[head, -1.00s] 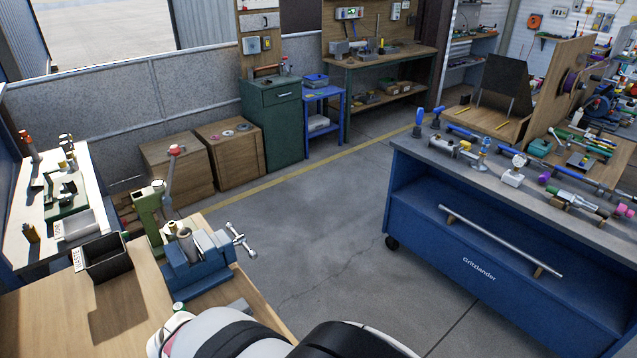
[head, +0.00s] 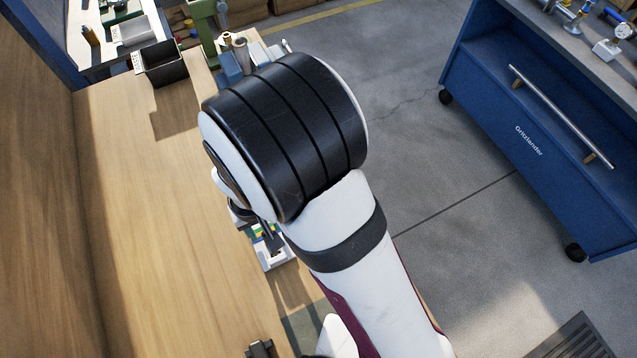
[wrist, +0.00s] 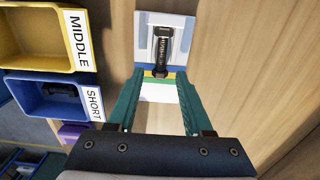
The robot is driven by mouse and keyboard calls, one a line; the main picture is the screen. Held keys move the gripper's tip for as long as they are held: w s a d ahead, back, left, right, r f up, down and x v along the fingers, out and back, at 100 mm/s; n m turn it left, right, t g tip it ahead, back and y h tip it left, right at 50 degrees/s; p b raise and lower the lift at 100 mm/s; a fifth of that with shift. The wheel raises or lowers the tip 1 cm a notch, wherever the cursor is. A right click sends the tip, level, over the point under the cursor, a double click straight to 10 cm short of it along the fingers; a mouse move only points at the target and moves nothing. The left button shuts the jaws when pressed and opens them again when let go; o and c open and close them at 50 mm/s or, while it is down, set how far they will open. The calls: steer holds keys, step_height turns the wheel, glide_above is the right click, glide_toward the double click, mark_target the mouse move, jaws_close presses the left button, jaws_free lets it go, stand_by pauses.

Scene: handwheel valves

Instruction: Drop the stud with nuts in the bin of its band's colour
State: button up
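In the wrist view a dark stud with nuts (wrist: 161,52) lies lengthwise on a white board (wrist: 186,22) with blue, yellow and green bands. Its near end lies around the yellow band. Pale lettering on its shank is too small to read. My gripper (wrist: 159,76) has green fingers spread apart, with the stud's near end between or just beyond their tips; contact is not visible. A yellow bin (wrist: 40,63) marked MIDDLE, a blue bin (wrist: 40,108) marked SHORT and a purple bin (wrist: 72,132) stand left. A dark piece lies in the blue bin.
In the head view, my arm hides most of the gripper area; part of the white board (head: 277,262) shows beside it. The wooden bench (head: 150,230) is clear to the left. A black open box (head: 166,68) and a vise stand farther back.

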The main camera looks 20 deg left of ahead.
jaws_close()
steer(key=shift+w+a, duration=0.95)
steer(key=shift+a, duration=0.05)
jaws_free()
